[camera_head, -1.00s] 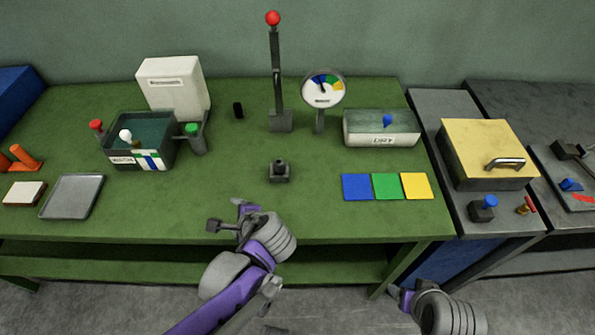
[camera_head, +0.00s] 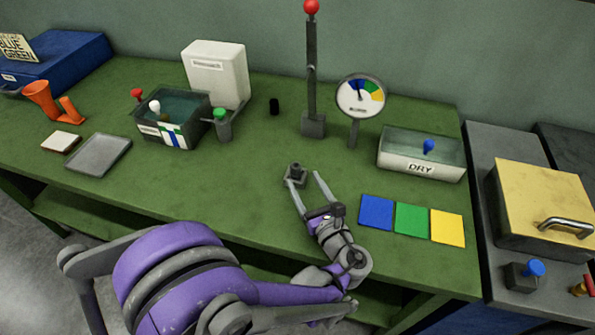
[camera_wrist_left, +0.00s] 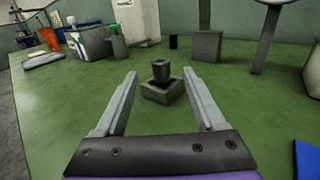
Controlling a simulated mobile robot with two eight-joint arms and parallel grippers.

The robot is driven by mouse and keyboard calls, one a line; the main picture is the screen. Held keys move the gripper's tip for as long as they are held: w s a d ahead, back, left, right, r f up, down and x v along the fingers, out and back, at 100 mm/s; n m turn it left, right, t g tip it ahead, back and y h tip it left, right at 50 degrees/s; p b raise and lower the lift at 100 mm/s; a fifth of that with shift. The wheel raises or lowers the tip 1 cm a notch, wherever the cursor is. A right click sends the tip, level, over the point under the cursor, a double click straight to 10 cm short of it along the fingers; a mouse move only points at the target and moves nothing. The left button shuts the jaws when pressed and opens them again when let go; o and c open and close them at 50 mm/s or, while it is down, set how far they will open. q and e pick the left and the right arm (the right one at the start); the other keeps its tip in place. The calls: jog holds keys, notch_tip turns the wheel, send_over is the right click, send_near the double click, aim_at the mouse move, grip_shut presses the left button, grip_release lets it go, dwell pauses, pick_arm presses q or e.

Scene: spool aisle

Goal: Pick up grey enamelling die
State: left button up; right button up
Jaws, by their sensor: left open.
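What looks like the grey enamelling die (camera_head: 296,168) is a small dark grey cylinder standing upright in a square grey block (camera_head: 290,182) near the front middle of the green table. In the left wrist view the die (camera_wrist_left: 161,72) sits in its block (camera_wrist_left: 163,94), straight ahead and roughly centred between the fingers. My left gripper (camera_head: 307,181) is open and empty, low over the table, its fingers pointing at the die. In the left wrist view the gripper (camera_wrist_left: 159,77) shows both fingers spread; I cannot tell whether either touches the block. My right gripper is out of view.
A tall lever (camera_head: 312,90) and a round dial (camera_head: 361,97) stand behind the die. Blue, green and yellow tiles (camera_head: 412,218) lie to its right, beside a DRY box (camera_head: 421,165). A tank (camera_head: 172,120) and grey tray (camera_head: 99,154) are left. The green surface around the block is clear.

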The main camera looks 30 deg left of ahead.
aim_at(298, 171)
pick_arm(q)
jog(key=x, duration=0.6)
jog(key=shift+w+a+f, duration=0.2)
jog(key=shift+w+a, duration=0.05)
grip_shut()
